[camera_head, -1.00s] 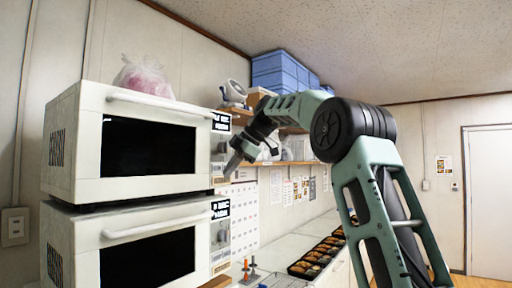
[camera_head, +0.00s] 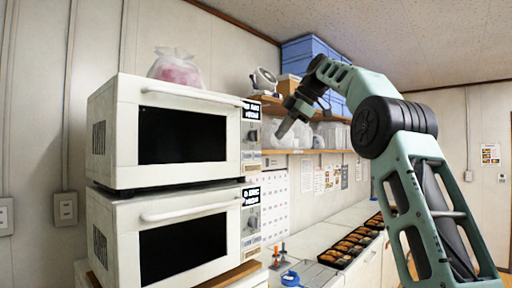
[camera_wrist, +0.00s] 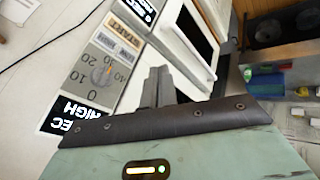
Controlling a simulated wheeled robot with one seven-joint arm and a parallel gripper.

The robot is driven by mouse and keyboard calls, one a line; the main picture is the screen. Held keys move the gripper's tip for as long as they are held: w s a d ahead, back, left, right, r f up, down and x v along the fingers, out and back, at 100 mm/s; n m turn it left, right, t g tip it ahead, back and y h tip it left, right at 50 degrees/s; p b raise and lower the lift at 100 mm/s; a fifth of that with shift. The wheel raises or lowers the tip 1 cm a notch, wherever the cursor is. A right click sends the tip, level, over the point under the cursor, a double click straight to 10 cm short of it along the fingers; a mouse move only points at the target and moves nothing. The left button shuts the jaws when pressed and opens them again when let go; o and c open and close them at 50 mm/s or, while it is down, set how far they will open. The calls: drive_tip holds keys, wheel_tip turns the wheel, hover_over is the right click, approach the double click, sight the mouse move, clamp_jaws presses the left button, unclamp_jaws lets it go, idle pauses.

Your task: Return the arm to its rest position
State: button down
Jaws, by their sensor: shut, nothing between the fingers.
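My gripper (camera_head: 284,129) is at the end of my raised, bent arm. It points down and left, in front of the shelf and to the right of the upper microwave. It is shut and holds nothing. In the wrist view my gripper's fingers (camera_wrist: 157,84) are together, with the microwave's dial panel (camera_wrist: 104,72) behind them on the left. I cannot tell the exact gap between my gripper and the microwave.
Two white microwaves, an upper (camera_head: 165,90) and a lower (camera_head: 130,215), are stacked at left; a pink-filled bag (camera_head: 176,68) lies on top. A wooden shelf (camera_head: 310,151) holds bags and boxes. A counter (camera_head: 318,236) bears filled bento trays (camera_head: 352,243).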

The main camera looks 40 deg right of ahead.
drive_tip(key=a+f+m+g+b, duration=0.2)
drive_tip(key=a+f, duration=0.7)
drive_tip(key=a, duration=0.4)
drive_tip(key=a+f+m+g+b, duration=0.1)
drive_tip(key=a+f+b, duration=0.2)
drive_tip(key=a+f, duration=0.8)
drive_tip(key=s+a+f+m+g+b, duration=0.1)
drive_tip(key=s+a+f+g, duration=0.1)
drive_tip(key=s+a+f, duration=0.45)
drive_tip(key=s+a+f+m+h+b, duration=0.1)
drive_tip(key=s+a+f+m+b, duration=0.1)
drive_tip(key=s+a+f, duration=0.9)
drive_tip(key=s+d+f+m+g+h+b, duration=0.1)
drive_tip(key=s+d+f+h+b, duration=0.1)
drive_tip(key=s+f, duration=1.2)
drive_tip(key=s+d, duration=0.1)
drive_tip(key=s, duration=0.1)
drive_tip(key=shift+s+f+b, duration=0.25)
drive_tip(key=shift+s+b, duration=0.1)
